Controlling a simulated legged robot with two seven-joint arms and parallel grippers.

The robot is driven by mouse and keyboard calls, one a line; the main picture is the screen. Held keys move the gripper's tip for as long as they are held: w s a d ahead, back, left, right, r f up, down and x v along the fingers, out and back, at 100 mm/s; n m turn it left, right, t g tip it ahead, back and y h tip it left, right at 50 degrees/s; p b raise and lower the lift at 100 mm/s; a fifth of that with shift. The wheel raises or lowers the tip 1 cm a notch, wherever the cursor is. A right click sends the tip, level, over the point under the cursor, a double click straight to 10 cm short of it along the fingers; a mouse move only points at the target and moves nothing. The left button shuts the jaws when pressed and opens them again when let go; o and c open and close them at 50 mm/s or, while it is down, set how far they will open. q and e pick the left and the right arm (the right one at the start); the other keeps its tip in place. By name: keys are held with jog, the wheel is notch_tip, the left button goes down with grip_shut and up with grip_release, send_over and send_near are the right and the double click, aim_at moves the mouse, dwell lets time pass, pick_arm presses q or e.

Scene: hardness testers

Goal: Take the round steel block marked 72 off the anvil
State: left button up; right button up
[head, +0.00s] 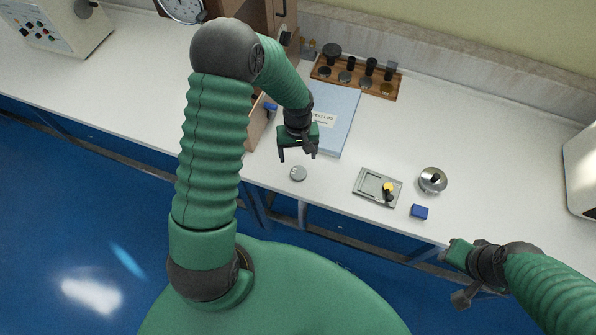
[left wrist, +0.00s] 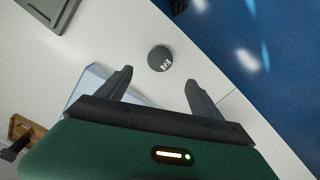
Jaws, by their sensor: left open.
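A small round grey steel block (head: 298,173) lies flat on the white bench near its front edge. It also shows in the left wrist view (left wrist: 159,59), with a pale mark that looks like 72. My left gripper (head: 298,156) is open and empty, with its fingers above the bench and pointing toward the block. In the left wrist view the block lies just beyond the gap between the fingertips (left wrist: 158,77), apart from both. A brown tester (head: 259,20) stands behind my left arm; its anvil is hidden. My right gripper (head: 458,272) is over the front edge at right, empty as far as shows.
A blue folder (head: 338,119) lies behind the left gripper. A wooden rack (head: 357,78) with several dark parts is at the back. Bare bench surrounds the block.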

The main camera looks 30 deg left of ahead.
pick_arm(q)
send_over(299, 172)
jog(key=a, duration=0.1)
jog(key=f, duration=0.4)
jog(key=shift+w+f, duration=0.2)
jog(key=shift+f, duration=0.2)
jog(key=f, duration=0.3)
jog(key=d+f+p, duration=0.1)
jog(key=shift+s+f, duration=0.3)
jog(key=shift+s, duration=0.1)
jog(key=shift+w+f, duration=0.1)
jog(key=shift+f, duration=0.05)
jog(key=shift+a, duration=0.1)
jog(key=c, duration=0.8)
grip_shut()
